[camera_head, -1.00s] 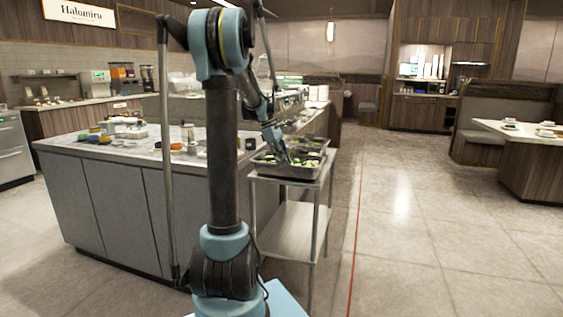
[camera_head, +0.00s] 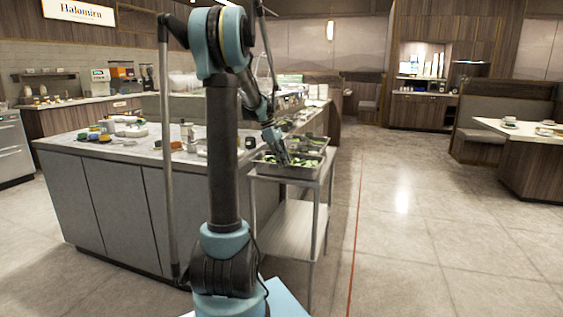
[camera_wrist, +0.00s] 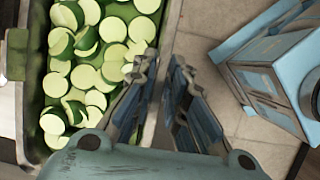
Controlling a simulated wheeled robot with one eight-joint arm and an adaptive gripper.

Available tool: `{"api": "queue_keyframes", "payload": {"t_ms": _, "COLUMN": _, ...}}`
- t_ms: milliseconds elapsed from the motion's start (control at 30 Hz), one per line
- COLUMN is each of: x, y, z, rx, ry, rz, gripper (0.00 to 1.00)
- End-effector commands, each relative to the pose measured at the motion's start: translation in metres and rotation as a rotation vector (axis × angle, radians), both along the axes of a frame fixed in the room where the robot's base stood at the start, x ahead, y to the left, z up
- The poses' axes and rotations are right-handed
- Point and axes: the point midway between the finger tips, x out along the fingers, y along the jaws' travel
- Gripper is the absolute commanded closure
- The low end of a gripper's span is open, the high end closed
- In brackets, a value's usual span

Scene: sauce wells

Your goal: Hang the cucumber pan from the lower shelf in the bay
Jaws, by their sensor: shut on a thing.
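The cucumber pan (camera_head: 290,173) is a metal pan of green slices on top of a small metal cart (camera_head: 330,181). In the wrist view the pan (camera_wrist: 36,70) fills the left side, with cut cucumber pieces (camera_wrist: 95,45) inside. My gripper (camera_head: 286,161) reaches down to the pan. In the wrist view my gripper's fingers (camera_wrist: 164,62) straddle the pan's side wall, one inside and one outside, shut on it. The cart's lower shelf (camera_head: 290,230) is bare. I cannot tell whether the pan is lifted off the cart top.
A second pan with green contents (camera_head: 312,142) sits behind the first. The long grey counter (camera_head: 110,205) stands at the left with small containers on top. Open tiled floor (camera_head: 430,235) lies to the right. A booth table (camera_head: 520,130) is at the far right.

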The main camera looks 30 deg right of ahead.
Motion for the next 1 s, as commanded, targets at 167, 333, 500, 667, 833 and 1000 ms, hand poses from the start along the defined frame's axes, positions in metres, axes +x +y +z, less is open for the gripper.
{"api": "queue_keyframes", "payload": {"t_ms": 167, "x": 0.0, "y": 0.0, "z": -0.001, "rx": 0.0, "ry": 0.0, "rz": 0.001, "gripper": 1.0}}
{"api": "queue_keyframes", "payload": {"t_ms": 333, "x": 0.0, "y": 0.0, "z": -0.001, "rx": 0.0, "ry": 0.0, "rz": 0.001, "gripper": 0.63}}
{"api": "queue_keyframes", "payload": {"t_ms": 500, "x": 0.0, "y": 0.0, "z": -0.001, "rx": 0.0, "ry": 0.0, "rz": 0.001, "gripper": 0.63}}
{"api": "queue_keyframes", "payload": {"t_ms": 667, "x": 0.0, "y": 0.001, "z": 0.0, "rx": 0.001, "ry": 0.001, "rz": 0.001, "gripper": 0.63}}
{"api": "queue_keyframes", "payload": {"t_ms": 833, "x": 0.004, "y": 0.005, "z": 0.012, "rx": 0.001, "ry": 0.001, "rz": 0.002, "gripper": 0.63}}
{"api": "queue_keyframes", "payload": {"t_ms": 1000, "x": 0.012, "y": 0.014, "z": 0.04, "rx": 0.001, "ry": 0.001, "rz": 0.003, "gripper": 0.63}}
